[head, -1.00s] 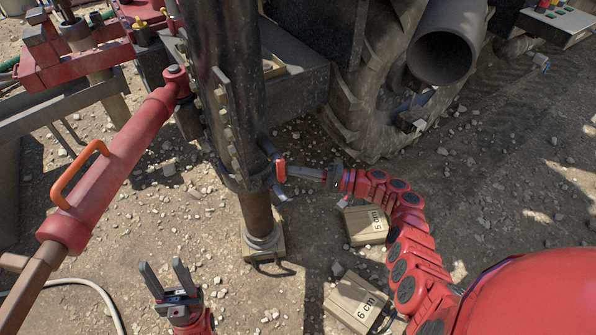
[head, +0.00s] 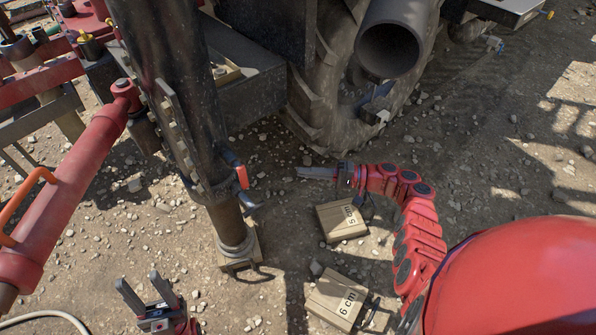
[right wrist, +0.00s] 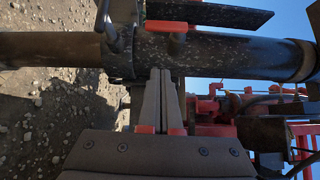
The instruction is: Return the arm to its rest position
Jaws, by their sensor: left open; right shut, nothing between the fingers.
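My right arm (head: 410,215) is red and reaches in from the right in the head view. Its gripper (head: 300,172) is shut and empty, with a gap to the right of the red-handled lever (head: 241,177) on the dark upright leg. In the right wrist view the shut fingers (right wrist: 161,78) point up at the dark leg, and the red handle (right wrist: 167,27) shows just beyond the tips. My left gripper (head: 137,285) is at the bottom left of the head view, open and empty, its fingers pointing up.
The dark leg (head: 165,75) stands on a foot plate (head: 239,251). Two blocks lie below my right arm, marked 5 cm (head: 342,221) and 6 cm (head: 336,299). A large tyre (head: 318,100) and a grey pipe (head: 391,45) are behind. Gravel ground at right is open.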

